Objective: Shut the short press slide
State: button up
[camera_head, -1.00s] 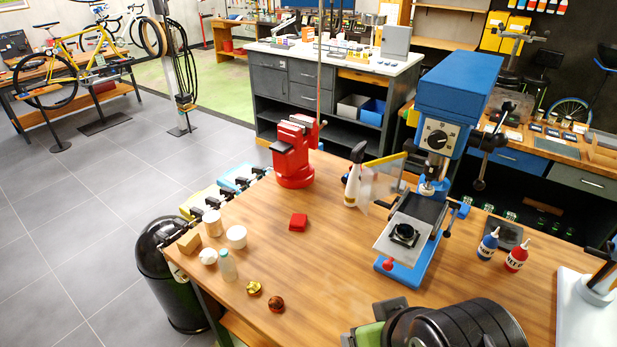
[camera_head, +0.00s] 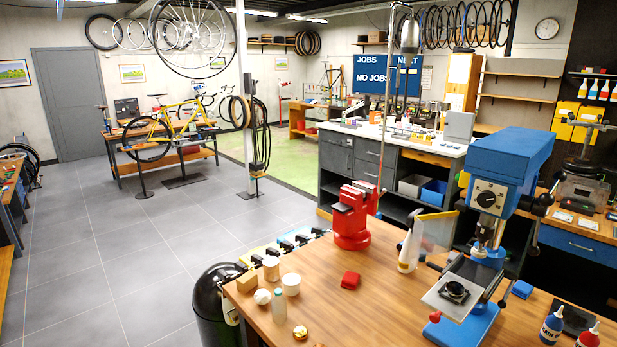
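The blue press (camera_head: 510,165) stands on the right part of the wooden bench, with a black dial on its front. Below its head, a grey slide plate (camera_head: 437,303) sticks out toward the near left over the blue base (camera_head: 470,328). A black round part (camera_head: 454,292) sits on the plate. A small red knob (camera_head: 435,317) shows at its near edge. I cannot tell how far the slide is pulled out. A clear guard with a yellow edge (camera_head: 437,216) stands left of the press. My gripper is not in view.
A red vise (camera_head: 352,218), a white bottle (camera_head: 409,250) and a red block (camera_head: 350,280) stand left of the press. Blue and red bottles (camera_head: 552,325) (camera_head: 588,336) stand at its right. Tubs sit at the left bench edge (camera_head: 290,284).

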aim_at(456, 310)
jog(key=i+j+z, duration=0.3)
jog(key=i+j, duration=0.15)
jog(key=j, duration=0.3)
jog(key=i+j+z, duration=0.15)
jog(key=j, duration=0.3)
